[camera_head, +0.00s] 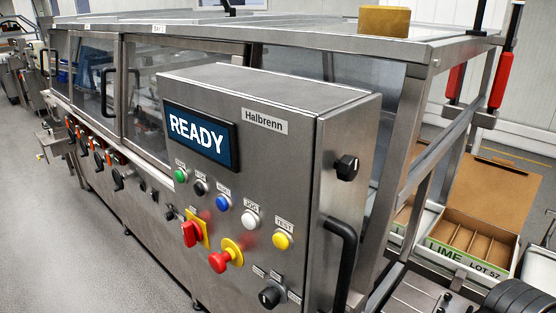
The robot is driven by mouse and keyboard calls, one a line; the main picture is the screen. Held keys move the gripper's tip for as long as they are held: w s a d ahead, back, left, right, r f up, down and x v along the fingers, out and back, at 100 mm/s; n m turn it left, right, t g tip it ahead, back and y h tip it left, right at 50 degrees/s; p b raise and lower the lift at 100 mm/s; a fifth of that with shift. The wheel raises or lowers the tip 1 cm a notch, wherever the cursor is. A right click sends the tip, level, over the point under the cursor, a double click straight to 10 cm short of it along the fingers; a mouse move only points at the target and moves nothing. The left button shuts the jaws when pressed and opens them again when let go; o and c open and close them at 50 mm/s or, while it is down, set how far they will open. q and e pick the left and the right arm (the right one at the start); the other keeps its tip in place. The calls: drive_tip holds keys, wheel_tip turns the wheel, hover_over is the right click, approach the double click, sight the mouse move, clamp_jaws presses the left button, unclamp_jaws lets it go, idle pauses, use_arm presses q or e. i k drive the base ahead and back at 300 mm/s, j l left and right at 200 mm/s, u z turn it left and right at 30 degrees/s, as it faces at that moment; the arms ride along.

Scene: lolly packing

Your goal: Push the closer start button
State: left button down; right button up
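The closer's control box (285,110) is a grey metal cabinet marked Halbrenn, and its display (198,137) reads READY. Below the display a row of round buttons slopes down to the right. The green button (180,175) is at the left end; its small label is too small to read surely. After it come a black button (200,187), a blue button (222,202), a white button (250,219) and a yellow button (282,240) labelled TEST. No gripper shows in the head view, and nothing covers the buttons.
Below the buttons are a red rotary switch (192,233), a red mushroom button (222,260) and a black knob (270,297). A black handle (342,255) juts from the box's right side. An open LIME carton (470,262) stands at right. Floor at left (50,250) is clear.

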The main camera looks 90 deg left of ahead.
sight(179, 176)
drive_tip(key=k+j, duration=0.15)
drive_tip(key=k, duration=1.2)
drive_tip(key=k+u, duration=0.1)
drive_tip(key=u, duration=0.3)
drive_tip(key=k+j+u, duration=0.1)
drive_tip(key=u, duration=0.3)
drive_tip(key=k+j+u, duration=0.1)
drive_tip(key=u, duration=0.3)
drive_tip(key=k+j+u, duration=0.1)
drive_tip(key=u, duration=0.3)
